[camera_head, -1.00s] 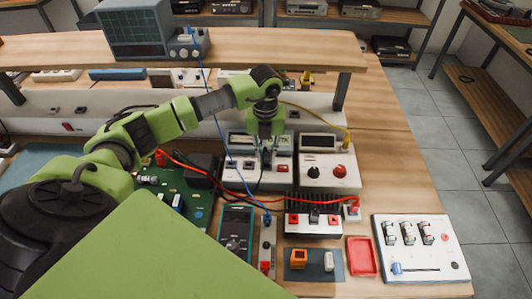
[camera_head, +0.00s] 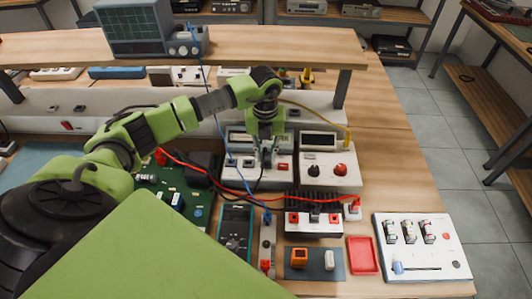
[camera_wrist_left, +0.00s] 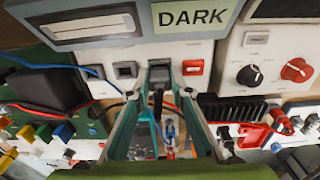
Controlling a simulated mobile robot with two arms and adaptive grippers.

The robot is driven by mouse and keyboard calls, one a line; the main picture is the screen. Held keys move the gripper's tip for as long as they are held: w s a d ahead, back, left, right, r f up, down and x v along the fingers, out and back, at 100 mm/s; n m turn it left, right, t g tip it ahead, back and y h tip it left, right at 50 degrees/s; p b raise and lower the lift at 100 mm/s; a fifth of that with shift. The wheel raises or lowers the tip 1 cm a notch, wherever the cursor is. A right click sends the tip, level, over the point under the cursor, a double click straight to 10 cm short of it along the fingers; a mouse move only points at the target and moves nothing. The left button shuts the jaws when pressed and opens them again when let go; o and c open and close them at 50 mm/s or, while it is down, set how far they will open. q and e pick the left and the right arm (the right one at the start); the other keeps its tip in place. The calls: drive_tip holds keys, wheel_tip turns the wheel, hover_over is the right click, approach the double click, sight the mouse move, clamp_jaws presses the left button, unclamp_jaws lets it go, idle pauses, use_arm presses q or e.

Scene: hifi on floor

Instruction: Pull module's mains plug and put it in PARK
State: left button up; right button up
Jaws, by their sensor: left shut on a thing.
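My left gripper (camera_head: 266,160) reaches down at the front of a white instrument (camera_head: 232,172) behind the bench's work area. In the left wrist view its two fingers (camera_wrist_left: 160,88) are shut on a small black plug (camera_wrist_left: 159,75), between a dark switch (camera_wrist_left: 126,69) and a red switch (camera_wrist_left: 193,67). A black cord (camera_head: 258,184) hangs down below the gripper. A pale green label (camera_wrist_left: 194,17) above the plug appears to read DARK. I cannot tell whether the plug is seated or clear of the panel. No label reading PARK is legible. My right gripper is not in view.
A white unit with a red knob (camera_head: 340,169) stands close on the right. A black finned block (camera_head: 315,207), red and blue leads and a green circuit board (camera_head: 172,194) lie in front. A blue-framed meter (camera_head: 236,232) and red tray (camera_head: 361,255) are nearer.

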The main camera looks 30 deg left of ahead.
use_arm(q)
drive_tip(key=shift+f+b, duration=0.35)
drive_tip(key=shift+f, duration=0.2)
idle(0.4)
drive_tip(key=o, duration=1.1)
wheel_tip(320, 180, up, 17)
drive_tip(key=p, duration=0.3)
idle(0.4)
idle(0.5)
